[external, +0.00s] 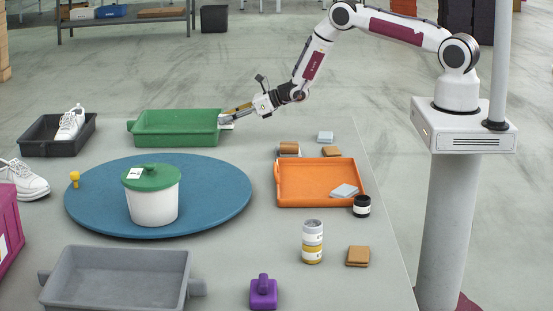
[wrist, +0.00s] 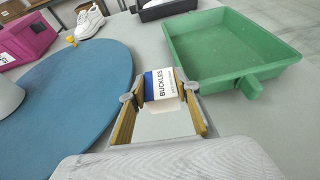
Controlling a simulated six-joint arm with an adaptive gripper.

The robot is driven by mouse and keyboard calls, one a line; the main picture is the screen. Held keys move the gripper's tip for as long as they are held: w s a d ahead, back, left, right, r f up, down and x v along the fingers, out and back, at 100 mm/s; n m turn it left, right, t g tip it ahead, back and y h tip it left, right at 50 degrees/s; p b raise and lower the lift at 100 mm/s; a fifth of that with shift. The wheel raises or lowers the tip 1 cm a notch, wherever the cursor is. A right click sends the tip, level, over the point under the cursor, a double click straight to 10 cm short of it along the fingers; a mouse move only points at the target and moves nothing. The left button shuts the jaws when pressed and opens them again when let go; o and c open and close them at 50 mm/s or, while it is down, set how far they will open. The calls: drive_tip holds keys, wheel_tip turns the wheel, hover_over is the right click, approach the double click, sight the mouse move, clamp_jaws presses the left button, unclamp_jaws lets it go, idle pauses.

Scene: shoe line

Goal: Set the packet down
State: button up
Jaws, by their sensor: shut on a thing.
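My gripper (external: 230,117) reaches in from the right to the right end of the green tray. It is shut on a packet (wrist: 163,86) whose white and blue label reads BUCKLES. In the wrist view the packet sits between the tips of my gripper (wrist: 160,96). In the external view the packet (external: 226,125) is a small pale shape at the fingertips, outside the green tray's right wall. I cannot tell whether it touches the table.
The green tray (external: 176,141) is empty. A blue round mat (external: 92,205) bears a white tub with a green lid (external: 152,194). An orange tray (external: 322,204) holds a pale blue packet (external: 345,190). Another pale packet (external: 325,137) lies behind it. A grey bin (external: 116,295) stands in front.

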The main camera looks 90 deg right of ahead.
drive_tip(key=shift+r, duration=0.2)
drive_tip(key=shift+s+a+r, duration=0.1)
drive_tip(key=shift+a+r, duration=0.25)
drive_tip(key=shift+r, duration=0.25)
drive_tip(key=s+a+r+n+y, duration=0.4)
drive_tip(key=s+a+r+y, duration=0.1)
drive_tip(key=s+a+r, duration=1.7)
drive_tip(key=shift+a+r+g, duration=0.3)
drive_tip(key=shift+a+r, duration=1.35)
drive_tip(key=shift+r, duration=0.2)
drive_tip(key=shift+d, duration=0.1)
